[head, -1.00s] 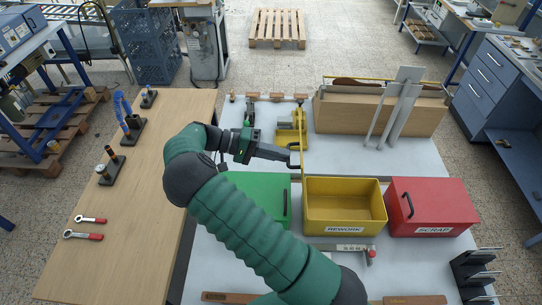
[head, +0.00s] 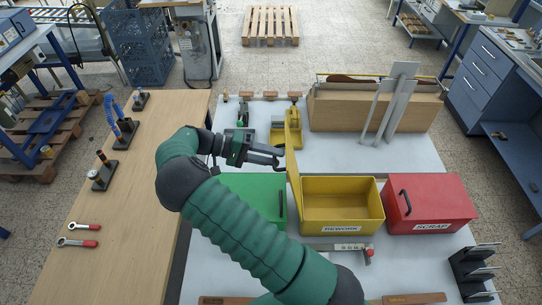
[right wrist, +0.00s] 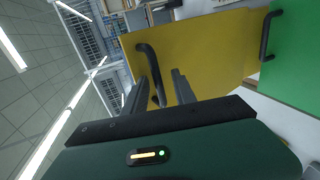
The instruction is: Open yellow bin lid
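The yellow bin (head: 342,227), labelled REWORK, stands open, its inside empty. Its yellow lid (head: 293,165) stands up at the bin's left edge, seen nearly edge-on and leaning slightly left. In the right wrist view the lid's flat face (right wrist: 205,50) shows with a black bar handle (right wrist: 150,65). My right gripper (head: 281,155) is on the lid's left side, at the handle. In the right wrist view its fingers (right wrist: 157,92) are apart, with the lower end of the handle between them; contact is unclear. My left gripper is out of view.
A closed green bin (head: 262,194) stands left of the yellow bin, partly behind my right arm. A closed red bin (head: 430,205) labelled SCRAP stands right. Behind are a yellow clamp device (head: 290,128) and a wooden box (head: 345,112) with grey plates.

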